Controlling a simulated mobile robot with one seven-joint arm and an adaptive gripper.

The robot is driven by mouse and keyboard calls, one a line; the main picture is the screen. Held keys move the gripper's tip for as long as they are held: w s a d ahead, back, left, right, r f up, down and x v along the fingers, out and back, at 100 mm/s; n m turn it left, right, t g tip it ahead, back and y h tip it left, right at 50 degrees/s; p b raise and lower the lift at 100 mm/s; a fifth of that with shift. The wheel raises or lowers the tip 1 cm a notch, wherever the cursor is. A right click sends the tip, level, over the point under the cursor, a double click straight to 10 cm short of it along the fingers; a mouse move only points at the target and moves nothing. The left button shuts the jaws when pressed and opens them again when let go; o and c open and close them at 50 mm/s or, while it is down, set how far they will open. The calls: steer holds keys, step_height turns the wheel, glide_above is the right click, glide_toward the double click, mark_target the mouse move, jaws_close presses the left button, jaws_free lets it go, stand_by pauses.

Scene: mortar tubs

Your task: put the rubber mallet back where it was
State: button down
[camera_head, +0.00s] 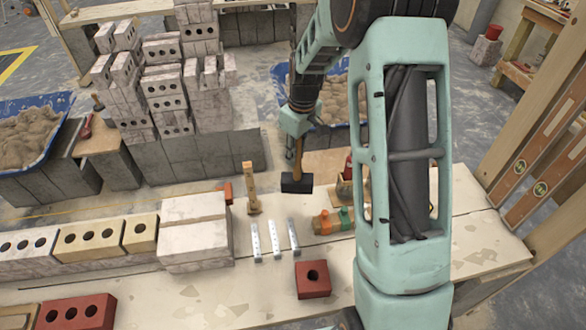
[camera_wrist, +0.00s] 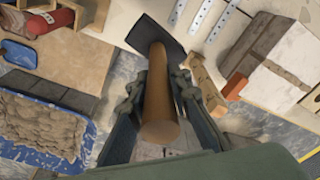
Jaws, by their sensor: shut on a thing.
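The rubber mallet (camera_head: 297,183) has a black head and a brown wooden handle. It hangs head down from my gripper (camera_head: 297,125), above the far edge of the pale bench. In the wrist view my gripper (camera_wrist: 155,95) is shut on the brown handle (camera_wrist: 160,100), with a finger on each side. The black head (camera_wrist: 155,37) shows beyond the handle. The head seems clear of the bench top, though its exact height is hard to tell. Where the mallet was before cannot be told from these frames.
The bench (camera_head: 215,290) carries metal strips (camera_head: 273,240), a wooden piece (camera_head: 251,190), a red brick (camera_head: 313,279) and a row of bricks (camera_head: 85,240). Blue mortar tubs (camera_head: 30,130) and tall brick stacks (camera_head: 165,90) stand behind. A wooden board (camera_wrist: 60,60) holds a red item (camera_wrist: 50,22).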

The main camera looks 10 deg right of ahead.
steer(key=w+f+n+b, duration=0.3)
steer(key=f+b, duration=0.2)
steer(key=f, duration=0.7)
steer(key=shift+w+f+b, duration=0.1)
steer(key=shift+f+b, duration=0.4)
steer(key=shift+b, duration=0.05)
stand_by(0.8)
steer(key=c, duration=1.7)
jaws_free()
